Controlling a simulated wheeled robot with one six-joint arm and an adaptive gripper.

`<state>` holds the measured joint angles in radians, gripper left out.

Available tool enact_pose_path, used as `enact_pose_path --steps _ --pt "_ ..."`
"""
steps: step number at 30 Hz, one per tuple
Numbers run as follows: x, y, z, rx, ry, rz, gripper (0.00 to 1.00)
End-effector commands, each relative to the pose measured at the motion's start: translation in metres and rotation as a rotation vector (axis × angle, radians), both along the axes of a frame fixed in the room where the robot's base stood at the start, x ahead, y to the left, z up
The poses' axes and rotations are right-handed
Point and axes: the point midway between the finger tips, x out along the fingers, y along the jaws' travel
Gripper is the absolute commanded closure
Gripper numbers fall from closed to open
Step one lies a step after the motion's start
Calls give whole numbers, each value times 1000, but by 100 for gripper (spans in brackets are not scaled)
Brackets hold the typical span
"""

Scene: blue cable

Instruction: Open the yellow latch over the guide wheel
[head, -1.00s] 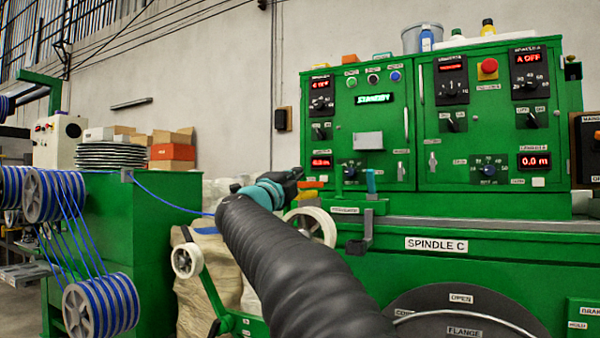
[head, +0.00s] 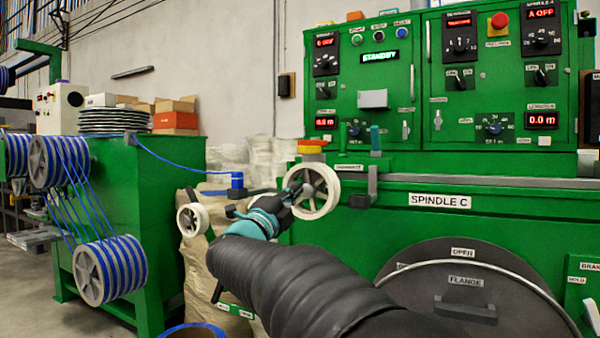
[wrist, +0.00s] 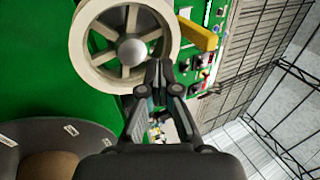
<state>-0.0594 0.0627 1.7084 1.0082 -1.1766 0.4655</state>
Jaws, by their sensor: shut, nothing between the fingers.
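The white spoked guide wheel (head: 328,203) is mounted at the left front of the green machine. It also shows in the wrist view (wrist: 84,62). The yellow latch (head: 312,142) sits just above the wheel. In the wrist view the latch is a yellow bar (wrist: 198,34) beside the wheel's rim, running out at a slant. My gripper (head: 293,187) is at the wheel's left side, below the latch. In the wrist view its fingertips (wrist: 158,72) are together and empty, overlapping the rim, apart from the yellow bar. I cannot tell whether they touch the wheel.
A smaller white wheel (head: 191,219) stands left of my gripper. A blue cable (head: 172,159) runs from the spools (head: 108,272) toward a small blue cylinder (head: 237,181). A grey bracket (head: 372,186) is right of the guide wheel. The dark flange disc (head: 420,272) lies lower right.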

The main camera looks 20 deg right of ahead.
Motion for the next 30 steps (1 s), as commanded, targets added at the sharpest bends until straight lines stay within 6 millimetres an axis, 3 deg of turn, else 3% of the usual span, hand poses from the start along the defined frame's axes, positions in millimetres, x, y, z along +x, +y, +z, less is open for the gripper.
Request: enact_pose_path --steps 1,6,13,24,30 --pt "1 -2 -13 9 -38 16 100" --pt "-1 -3 -38 61 -242 116 100" --pt "-6 4 -60 165 -551 336 100" --pt "-20 25 -61 399 -1030 776 100" --pt "-25 27 -56 498 -1179 903 100"
